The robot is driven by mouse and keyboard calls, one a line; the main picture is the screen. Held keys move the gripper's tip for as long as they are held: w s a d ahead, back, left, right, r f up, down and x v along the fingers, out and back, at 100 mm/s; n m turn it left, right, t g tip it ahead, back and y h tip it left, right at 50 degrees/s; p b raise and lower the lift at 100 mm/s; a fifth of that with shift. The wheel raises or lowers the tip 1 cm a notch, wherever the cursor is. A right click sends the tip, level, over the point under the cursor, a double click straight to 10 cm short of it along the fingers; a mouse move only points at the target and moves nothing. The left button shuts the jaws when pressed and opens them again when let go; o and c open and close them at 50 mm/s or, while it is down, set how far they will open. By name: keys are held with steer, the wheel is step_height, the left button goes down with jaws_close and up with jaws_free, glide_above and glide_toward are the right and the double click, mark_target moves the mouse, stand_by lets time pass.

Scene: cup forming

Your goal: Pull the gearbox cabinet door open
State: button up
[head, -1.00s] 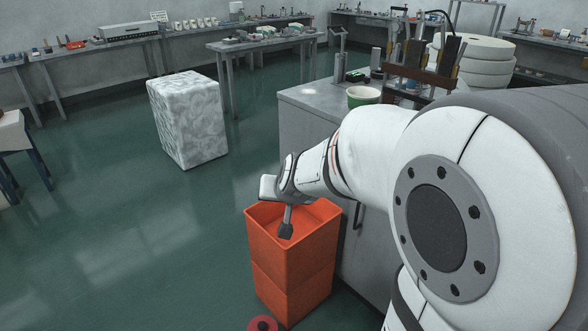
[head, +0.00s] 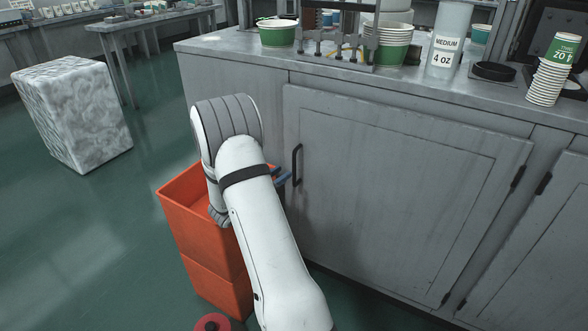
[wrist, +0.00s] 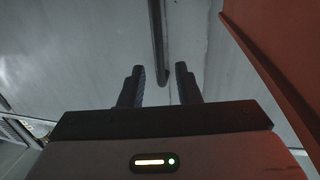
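The grey cabinet door (head: 390,190) is closed in the head view, with a black vertical bar handle (head: 297,165) at its left edge. My gripper (head: 285,180) is just left of the handle, mostly hidden behind my arm. In the wrist view, its two dark fingers (wrist: 161,82) are apart. The handle (wrist: 158,40) comes down between them in the picture, with a gap to each finger. I cannot tell how deep the handle sits between the fingers.
Stacked orange bins (head: 205,245) stand left of the door, close to my arm; an orange wall (wrist: 280,70) shows right in the wrist view. The countertop (head: 420,90) holds cups and tubs. A red round thing (head: 213,323) lies on the floor.

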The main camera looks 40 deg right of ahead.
steer(key=b, duration=0.1)
glide_above(294, 182)
steer(key=shift+w+d, duration=0.3)
steer(key=shift+c, duration=0.4)
jaws_close()
